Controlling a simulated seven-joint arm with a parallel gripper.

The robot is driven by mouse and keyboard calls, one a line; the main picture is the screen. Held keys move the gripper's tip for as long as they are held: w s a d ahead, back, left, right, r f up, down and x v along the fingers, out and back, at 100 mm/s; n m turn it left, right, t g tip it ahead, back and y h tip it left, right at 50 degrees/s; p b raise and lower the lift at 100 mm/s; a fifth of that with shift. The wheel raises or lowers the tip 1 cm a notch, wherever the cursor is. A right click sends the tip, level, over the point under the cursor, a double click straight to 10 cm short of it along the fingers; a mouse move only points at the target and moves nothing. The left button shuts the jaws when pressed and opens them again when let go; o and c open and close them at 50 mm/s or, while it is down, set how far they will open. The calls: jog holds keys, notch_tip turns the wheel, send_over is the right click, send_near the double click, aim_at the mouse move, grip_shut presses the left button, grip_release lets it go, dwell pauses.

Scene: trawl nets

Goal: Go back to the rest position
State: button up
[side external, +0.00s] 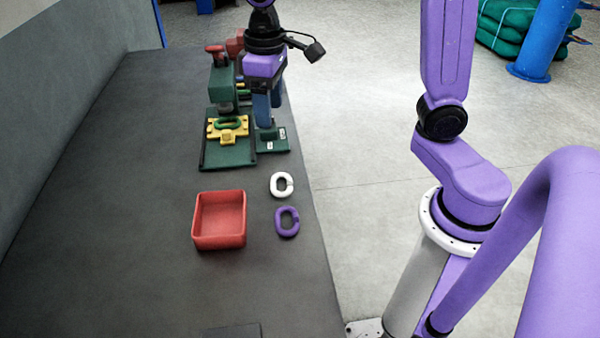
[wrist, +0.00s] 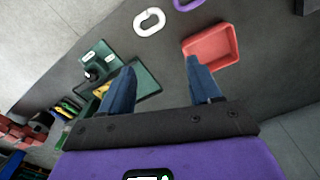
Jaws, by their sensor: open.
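My gripper (side external: 268,110) hangs at the far end of the table, above and beside the green press. In the wrist view its two blue fingers stand wide apart, with nothing between the fingertips (wrist: 160,66). The green press (side external: 222,85) has a yellow fixture (side external: 226,130) on its base, with a green link (side external: 229,123) lying in it. A small green base with white labels (side external: 273,141) stands to its right, below my gripper; it also shows in the wrist view (wrist: 100,59), with a dark round part on it.
A red open tray (side external: 220,244) looks empty. A white link (side external: 282,185) and a purple link (side external: 287,222) lie to its right, near the table's edge. The dark table (side external: 110,200) is clear on the left. A wall runs along its left side.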

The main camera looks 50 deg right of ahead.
jog(key=s+d+f+n, duration=0.2)
jog(key=s+n, duration=0.2)
jog(key=s, duration=0.7)
jog(key=s+d+f+n, duration=0.2)
jog(key=s+f+n, duration=0.1)
jog(key=s, duration=0.7)
jog(key=shift+s+d+f+n, duration=0.2)
jog(key=shift+s+n, duration=0.15)
jog(key=shift+n, duration=0.15)
